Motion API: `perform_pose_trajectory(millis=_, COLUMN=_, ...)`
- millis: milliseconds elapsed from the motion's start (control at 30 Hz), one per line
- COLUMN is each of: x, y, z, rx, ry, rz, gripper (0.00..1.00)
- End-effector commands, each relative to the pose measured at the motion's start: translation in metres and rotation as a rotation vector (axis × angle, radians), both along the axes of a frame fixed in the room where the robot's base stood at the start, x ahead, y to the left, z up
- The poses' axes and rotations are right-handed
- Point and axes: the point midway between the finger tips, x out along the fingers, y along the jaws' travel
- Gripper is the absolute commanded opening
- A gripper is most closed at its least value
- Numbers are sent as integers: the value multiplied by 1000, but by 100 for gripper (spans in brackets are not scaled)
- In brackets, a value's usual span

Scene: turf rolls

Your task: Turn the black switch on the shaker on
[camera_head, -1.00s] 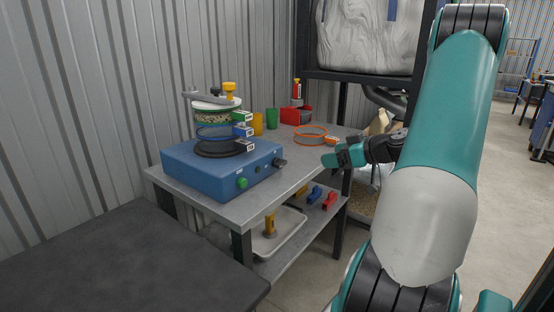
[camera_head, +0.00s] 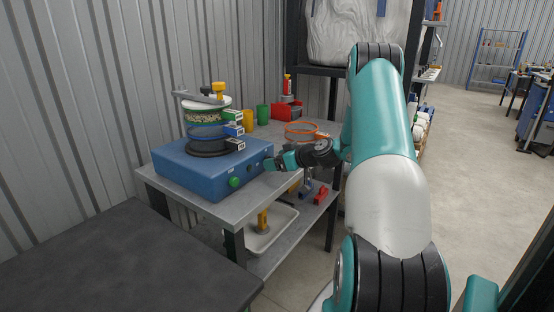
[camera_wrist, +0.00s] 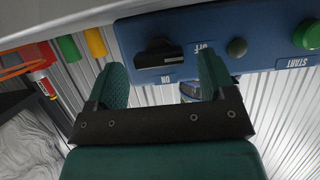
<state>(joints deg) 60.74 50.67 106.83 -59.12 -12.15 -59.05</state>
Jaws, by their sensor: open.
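The blue shaker (camera_head: 190,172) stands on the grey table with a stack of sieves (camera_head: 208,125) clamped on top. In the wrist view its blue front panel (camera_wrist: 265,42) appears upside down. The black switch (camera_wrist: 158,53) is a rotary knob there, its bar lying roughly sideways towards the OFF label (camera_wrist: 205,47); the ON label (camera_wrist: 166,79) is below it in the picture. My gripper (camera_wrist: 161,64) is open, with one finger on each side of the switch in the picture; contact is not visible. In the head view my gripper (camera_head: 270,163) is at the panel's right end and hides the switch.
The panel also has a green START button (camera_wrist: 307,35) and a dark round button (camera_wrist: 236,47). Orange rings (camera_head: 301,131), a green cup (camera_head: 263,114) and a red bin (camera_head: 286,110) are behind. A dark table (camera_head: 110,260) is in front.

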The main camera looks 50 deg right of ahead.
Motion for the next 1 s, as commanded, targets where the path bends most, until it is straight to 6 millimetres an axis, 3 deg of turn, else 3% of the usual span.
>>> perform_pose_trajectory(millis=300, x=3, y=0, z=-1, rx=-1, ry=0, rz=-1, gripper=77)
perform_pose_trajectory(millis=533, x=3, y=0, z=-1, rx=-1, ry=0, rz=-1, gripper=27)
perform_pose_trajectory(millis=1000, x=3, y=-2, z=-2, rx=99, ry=8, rz=0, gripper=27)
